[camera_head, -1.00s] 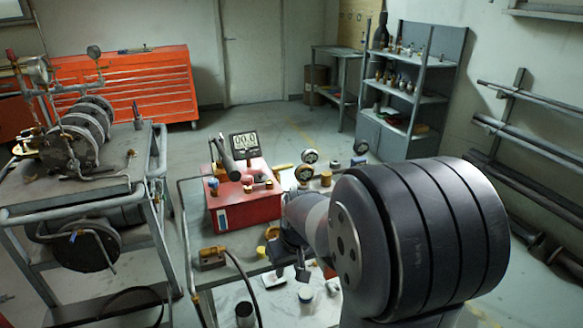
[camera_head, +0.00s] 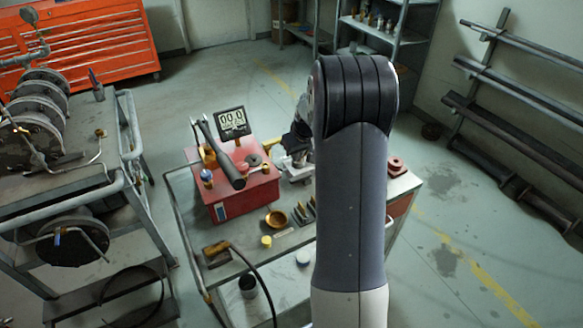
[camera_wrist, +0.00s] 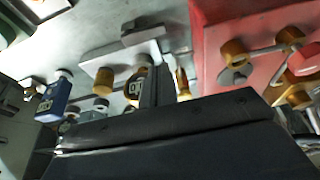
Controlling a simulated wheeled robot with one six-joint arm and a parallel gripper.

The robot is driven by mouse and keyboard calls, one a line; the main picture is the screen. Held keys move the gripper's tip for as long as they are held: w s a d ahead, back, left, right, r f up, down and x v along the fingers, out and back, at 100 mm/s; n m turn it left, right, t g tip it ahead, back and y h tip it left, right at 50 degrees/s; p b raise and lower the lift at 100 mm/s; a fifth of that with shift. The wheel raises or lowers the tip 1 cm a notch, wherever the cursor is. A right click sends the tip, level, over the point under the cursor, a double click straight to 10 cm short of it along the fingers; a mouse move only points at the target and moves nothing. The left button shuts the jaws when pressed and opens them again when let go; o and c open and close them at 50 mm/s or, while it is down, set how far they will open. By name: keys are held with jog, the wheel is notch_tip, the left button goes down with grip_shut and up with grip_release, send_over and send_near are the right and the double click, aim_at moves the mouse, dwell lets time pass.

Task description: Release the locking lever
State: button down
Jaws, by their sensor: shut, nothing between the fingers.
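The red box (camera_head: 243,188) stands on the workbench, with a display reading 00.0 behind its top. A dark bar-shaped handle (camera_head: 222,155) slants over the box's left part; I cannot tell whether it is the locking lever. My gripper (camera_head: 298,141) is dark, small and partly hidden by my arm, just right of the box. In the wrist view my gripper (camera_wrist: 157,85) is shut and empty, pointing toward a grey block with brass fittings (camera_wrist: 104,80). The red box (camera_wrist: 225,40) also shows there at the right. I see no contact with the handle.
A brass bowl (camera_head: 276,218) and small parts lie on the workbench in front of the box. A cart with flanged pipework (camera_head: 110,185) stands left. Open floor (camera_head: 440,200) lies right.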

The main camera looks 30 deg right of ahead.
aim_at(300, 178)
jog(key=p+x, duration=0.1)
jog(key=x, duration=0.9)
jog(key=shift+p, duration=0.35)
